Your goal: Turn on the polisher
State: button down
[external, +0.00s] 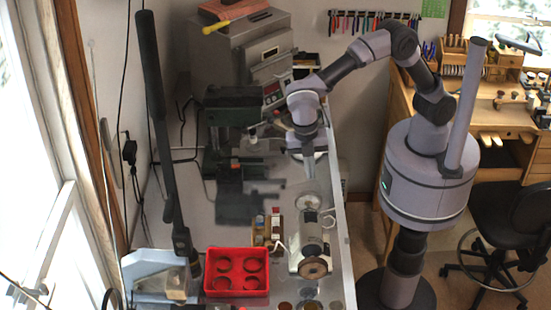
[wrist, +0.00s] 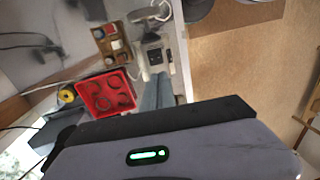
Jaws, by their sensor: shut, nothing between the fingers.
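The polisher (external: 311,243) is a pale bench machine with a round wheel at each end, near the right edge of the metal bench. It also shows in the wrist view (wrist: 153,52), where its switch is too small to make out. My gripper (external: 309,172) points down over the bench, behind the polisher in the external view and apart from it. In the wrist view my gripper (wrist: 158,80) is shut and empty, its fingers overlapping the near part of the polisher in the picture.
A red tray (external: 237,288) with round holes and a wooden block with small jars (external: 267,230) stand left of the polisher. A dark green press (external: 234,130) and a grey cabinet machine (external: 245,60) stand at the back. A tall dark lever (external: 154,100) rises at the left.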

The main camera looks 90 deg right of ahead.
aim_at(314, 213)
jog(key=f+b, duration=0.1)
jog(key=f, duration=0.3)
jog(key=s+f+b, duration=0.1)
jog(key=f, duration=0.4)
jog(key=f+b, duration=0.1)
jog(key=f, duration=0.3)
jog(key=shift+s+f, duration=0.2)
jog(key=shift+s, duration=0.05)
jog(key=shift+f, duration=0.25)
